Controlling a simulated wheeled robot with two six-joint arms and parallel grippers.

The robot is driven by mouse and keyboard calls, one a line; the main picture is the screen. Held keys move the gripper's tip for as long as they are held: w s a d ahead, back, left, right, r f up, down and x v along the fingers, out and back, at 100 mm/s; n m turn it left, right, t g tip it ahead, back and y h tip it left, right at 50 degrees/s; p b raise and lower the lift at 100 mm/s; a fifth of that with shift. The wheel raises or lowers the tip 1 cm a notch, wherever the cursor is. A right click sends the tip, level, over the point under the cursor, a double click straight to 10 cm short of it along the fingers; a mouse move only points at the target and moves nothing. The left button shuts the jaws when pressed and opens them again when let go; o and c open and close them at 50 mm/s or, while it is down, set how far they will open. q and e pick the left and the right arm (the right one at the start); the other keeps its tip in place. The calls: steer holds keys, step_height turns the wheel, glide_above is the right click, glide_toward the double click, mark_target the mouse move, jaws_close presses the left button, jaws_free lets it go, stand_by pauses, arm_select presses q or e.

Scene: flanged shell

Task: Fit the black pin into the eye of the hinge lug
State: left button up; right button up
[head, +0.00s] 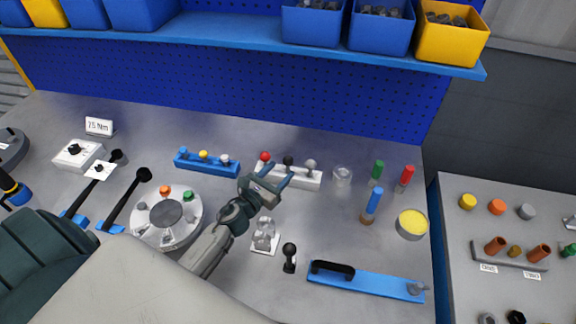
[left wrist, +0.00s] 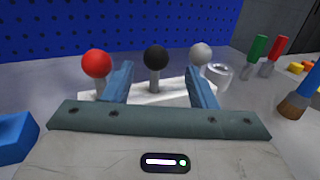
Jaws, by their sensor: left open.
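The black pin (head: 288,160), with a round ball head, stands upright in a white rack (head: 310,181) between a red-headed pin (head: 264,156) and a pale grey-headed pin (head: 310,164). My left gripper (head: 278,173) is open and empty at the rack. In the left wrist view, the black pin (left wrist: 155,57) stands beyond and between the two blue fingertips (left wrist: 160,75); I cannot tell how far apart they are in depth. A grey piece on a white plate (head: 264,236), apparently the hinge lug, sits nearer me. Its eye is too small to make out. My right gripper is not in view.
A black ball-headed piece (head: 289,254) stands right of the lug. A blue rack (head: 207,163) and a round grey fixture (head: 168,217) lie to the left. A clear cup (head: 342,177) and a blue plate with a black handle (head: 368,284) are to the right.

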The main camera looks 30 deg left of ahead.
mark_target(285, 163)
arm_select(q)
steer(key=w, duration=0.1)
steer(key=w+p, duration=0.1)
steer(key=w, duration=0.1)
steer(key=w+p, duration=0.1)
steer(key=w, duration=0.1)
steer(key=shift+w+d+r, duration=0.1)
steer(key=shift+w+r, duration=0.1)
steer(key=shift+r, duration=0.05)
steer(key=shift+w+f, duration=0.1)
steer(key=shift+w, duration=0.2)
steer(key=shift+s, duration=0.1)
steer(key=c, duration=1.1)
